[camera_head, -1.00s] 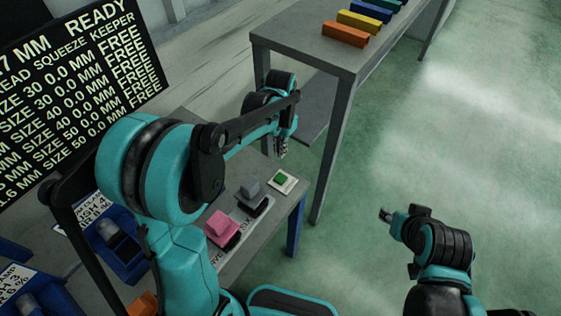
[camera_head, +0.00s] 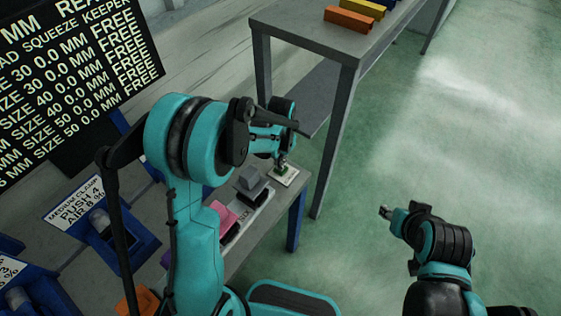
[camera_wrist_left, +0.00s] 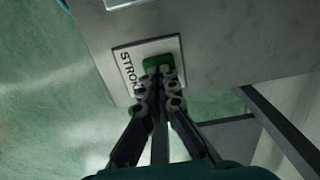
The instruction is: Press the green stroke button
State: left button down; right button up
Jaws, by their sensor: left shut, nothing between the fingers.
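The green stroke button (camera_wrist_left: 157,62) sits on a white plate lettered "STROK…" (camera_wrist_left: 122,56) near the edge of the grey bench. In the head view the green button (camera_head: 281,171) shows partly behind my gripper. My left gripper (camera_head: 282,161) is shut and empty, its fingers pointing down at the button. In the left wrist view the closed fingertips (camera_wrist_left: 161,72) overlap the near edge of the button; I cannot tell whether they touch it. My right gripper (camera_head: 385,212) is held out over the floor, away from the bench; its fingers are too small to judge.
A grey block (camera_head: 250,183) and a pink block (camera_head: 222,217) stand on the bench left of the button. A grey table (camera_head: 300,30) with coloured bars stands behind. The floor at right is clear.

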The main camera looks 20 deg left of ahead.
pick_arm(q)
notch_tip(320, 180, down, 2)
jog(key=shift+s+b, duration=0.1)
jog(key=shift+b, duration=0.85)
jog(key=shift+s+d+r, duration=0.1)
jog(key=shift+s, duration=0.1)
